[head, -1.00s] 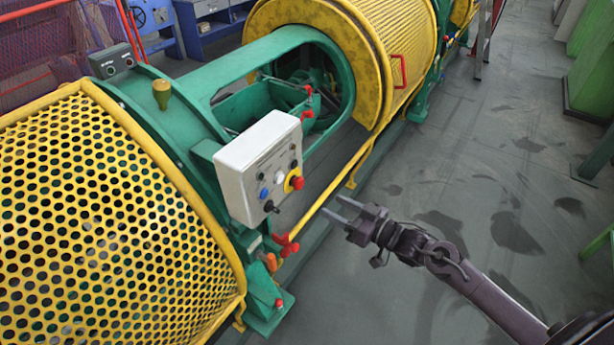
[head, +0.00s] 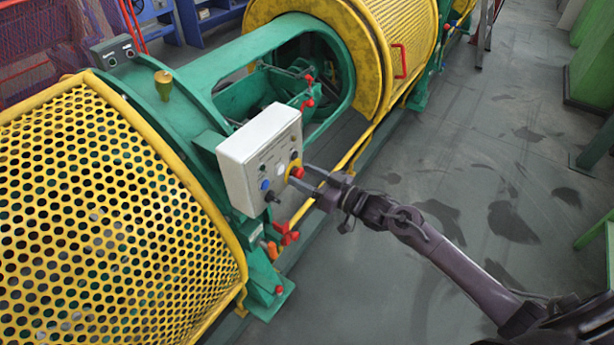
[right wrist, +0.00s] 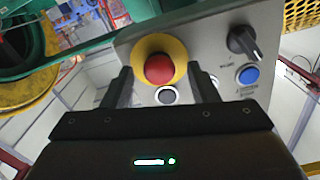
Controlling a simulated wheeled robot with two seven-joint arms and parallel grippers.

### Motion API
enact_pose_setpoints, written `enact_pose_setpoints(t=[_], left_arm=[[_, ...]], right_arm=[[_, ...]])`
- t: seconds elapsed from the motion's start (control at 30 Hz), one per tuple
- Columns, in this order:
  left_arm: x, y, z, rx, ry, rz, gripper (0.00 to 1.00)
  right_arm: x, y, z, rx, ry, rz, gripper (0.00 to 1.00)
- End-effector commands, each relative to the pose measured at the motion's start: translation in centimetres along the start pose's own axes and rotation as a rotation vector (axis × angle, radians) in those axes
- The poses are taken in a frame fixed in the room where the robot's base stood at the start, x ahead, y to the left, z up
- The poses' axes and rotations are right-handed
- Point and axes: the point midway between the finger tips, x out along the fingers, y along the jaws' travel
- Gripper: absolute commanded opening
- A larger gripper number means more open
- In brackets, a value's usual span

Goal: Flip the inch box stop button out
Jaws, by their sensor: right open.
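The inch box (head: 255,160) is a pale grey control box on the green machine frame, left of centre in the head view. Its stop button (head: 297,171) is a red mushroom head on a yellow round base on the box's right face. In the right wrist view the red stop button (right wrist: 159,69) faces the camera. My right gripper (head: 302,176) is open, its fingertips close to the button. In the wrist view the fingers (right wrist: 160,85) stand on either side of the lower part of the button. Contact cannot be told. My left gripper is out of view.
The box also carries a black rotary knob (right wrist: 244,41) and a blue button (right wrist: 249,75). A yellow perforated guard (head: 110,200) stands at left. A yellow rail (head: 350,155) runs behind my gripper. Grey floor (head: 470,150) is open at right.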

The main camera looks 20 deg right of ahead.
Motion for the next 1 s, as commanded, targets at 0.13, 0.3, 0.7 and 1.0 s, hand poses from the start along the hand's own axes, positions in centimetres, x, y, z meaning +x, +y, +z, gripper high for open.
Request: enact_pose_setpoints(t=[0.13, 0.3, 0.7, 1.0], left_arm=[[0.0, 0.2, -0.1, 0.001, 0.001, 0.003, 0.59], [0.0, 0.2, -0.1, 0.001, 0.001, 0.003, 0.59], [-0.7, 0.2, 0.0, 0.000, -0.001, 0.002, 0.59], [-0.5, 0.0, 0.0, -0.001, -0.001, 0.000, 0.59]], right_arm=[[0.0, 0.0, 0.0, 0.000, 0.000, 0.000, 0.39], [0.0, 0.0, 0.0, 0.000, 0.000, 0.001, 0.17], [-1.1, 0.0, -0.1, 0.002, 0.000, 0.002, 0.00], [-1.1, 0.1, 0.1, 0.000, -0.001, 0.001, 0.41]])
